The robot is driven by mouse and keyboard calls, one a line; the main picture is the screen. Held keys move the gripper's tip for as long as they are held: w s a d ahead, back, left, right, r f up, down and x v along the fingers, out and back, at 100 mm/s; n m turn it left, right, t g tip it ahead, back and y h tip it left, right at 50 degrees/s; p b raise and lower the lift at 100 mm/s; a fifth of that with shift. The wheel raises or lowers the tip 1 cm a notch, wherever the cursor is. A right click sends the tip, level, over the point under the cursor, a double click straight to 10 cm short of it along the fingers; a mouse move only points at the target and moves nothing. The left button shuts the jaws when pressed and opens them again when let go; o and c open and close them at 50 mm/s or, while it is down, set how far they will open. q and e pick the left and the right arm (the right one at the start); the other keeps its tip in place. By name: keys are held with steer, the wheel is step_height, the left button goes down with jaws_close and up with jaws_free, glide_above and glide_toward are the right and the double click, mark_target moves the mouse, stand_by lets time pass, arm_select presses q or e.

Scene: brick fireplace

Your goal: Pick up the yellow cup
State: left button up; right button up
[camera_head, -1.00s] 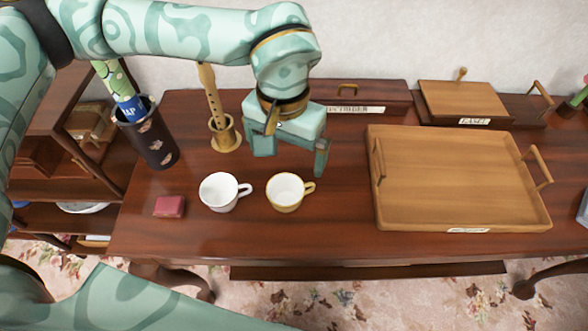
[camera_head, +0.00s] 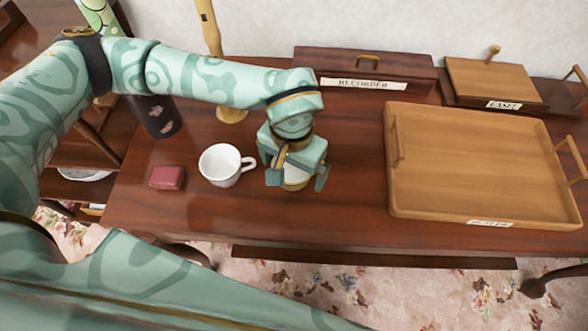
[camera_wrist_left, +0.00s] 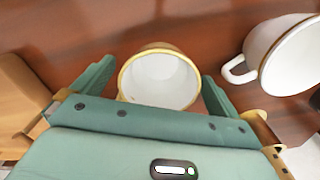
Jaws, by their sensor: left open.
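The yellow cup (camera_head: 296,178) stands upright on the table, white inside with a yellow rim. In the head view my left gripper (camera_head: 294,180) is over it and hides most of it. In the left wrist view the cup (camera_wrist_left: 159,78) lies between the two open fingers of my left gripper (camera_wrist_left: 155,85), with no clear grip on it. Its handle is hidden. A white cup (camera_head: 222,166) stands just left of the gripper, its handle turned toward it; it also shows at the right in the wrist view (camera_wrist_left: 290,58). My right gripper is not in view.
A small red box (camera_head: 167,178) lies left of the white cup. A wooden tray (camera_head: 480,212) fills the table's right side. A recorder case (camera_head: 365,68) and an easel box (camera_head: 495,80) stand at the back. The table front is clear.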

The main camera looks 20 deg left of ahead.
arm_select(q)
steer(key=shift+f, duration=0.5)
steer(key=c, duration=1.1)
steer(key=shift+r, duration=0.2)
